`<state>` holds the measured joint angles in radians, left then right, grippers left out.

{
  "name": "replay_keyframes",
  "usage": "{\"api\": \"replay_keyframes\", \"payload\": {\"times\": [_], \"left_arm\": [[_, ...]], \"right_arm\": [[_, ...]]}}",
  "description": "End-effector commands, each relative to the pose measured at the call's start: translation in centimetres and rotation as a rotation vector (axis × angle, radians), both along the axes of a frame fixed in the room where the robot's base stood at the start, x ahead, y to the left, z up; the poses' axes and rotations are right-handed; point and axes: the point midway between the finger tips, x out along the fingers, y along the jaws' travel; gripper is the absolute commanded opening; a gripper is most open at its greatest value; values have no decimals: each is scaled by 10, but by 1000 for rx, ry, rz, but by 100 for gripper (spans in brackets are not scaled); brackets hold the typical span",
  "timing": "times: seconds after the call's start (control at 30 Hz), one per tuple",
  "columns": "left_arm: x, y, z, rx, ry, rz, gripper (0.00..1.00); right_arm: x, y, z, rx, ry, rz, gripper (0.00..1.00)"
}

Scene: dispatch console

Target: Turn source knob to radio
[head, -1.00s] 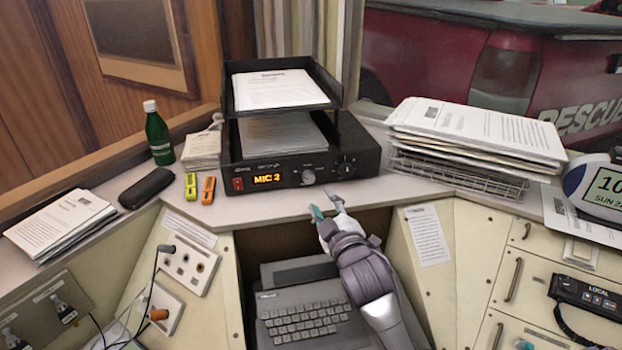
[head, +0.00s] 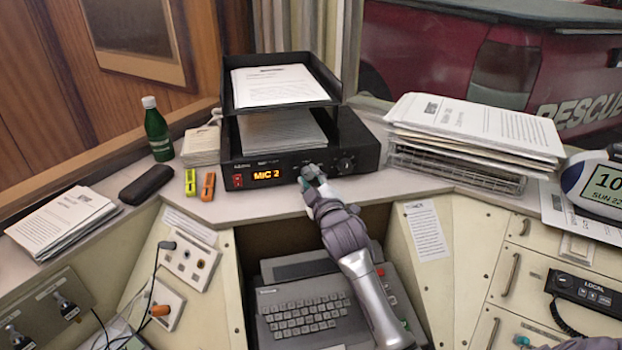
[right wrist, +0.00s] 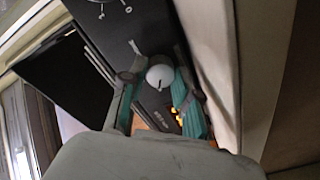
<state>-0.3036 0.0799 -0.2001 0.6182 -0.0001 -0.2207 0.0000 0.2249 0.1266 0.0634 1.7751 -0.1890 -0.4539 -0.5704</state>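The black console unit (head: 228,172) stands on the desk, and its orange display (head: 267,175) reads "MIC 2". My right gripper (head: 312,177) is at its front, over the silver knob, and mostly hides that knob in the head view. In the right wrist view the round pale knob (right wrist: 160,76) sits between the tips of the two teal fingers of my right gripper (right wrist: 158,92). The fingers are apart, with a gap beside the knob; firm contact does not show. A black knob (head: 346,163) is to the right on the panel. The knob labels are too small to read. No left gripper can be made out.
A black paper tray (head: 333,98) stands on the unit. Papers in a wire rack (head: 455,176) are at right. A keyboard device (head: 305,315) sits below the desk edge.

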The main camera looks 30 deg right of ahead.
Motion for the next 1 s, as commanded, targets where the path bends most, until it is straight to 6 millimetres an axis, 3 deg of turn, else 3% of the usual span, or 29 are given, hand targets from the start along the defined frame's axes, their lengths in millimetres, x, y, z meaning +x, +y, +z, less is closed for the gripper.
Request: {"api": "replay_keyframes", "payload": {"times": [0.03, 0.1, 0.13, 0.57, 1.0], "left_arm": [[0, 0, 0, 0, 0, 0, 40], [0, 0, 0, 0, 0, 0, 40], [1, 0, 0, 0, -1, 0, 40], [4, 0, 4, 0, -6, 0, 40], [5, 0, 15, -1, -7, 0, 40]], "right_arm": [[0, 0, 0, 0, 0, 0, 12], [0, 0, 0, 0, 0, 0, 0], [0, 0, 0, 0, 0, 0, 0], [0, 0, 0, 100, -23, 0, 0], [0, 0, -1, 469, -118, -2, 0]]}}
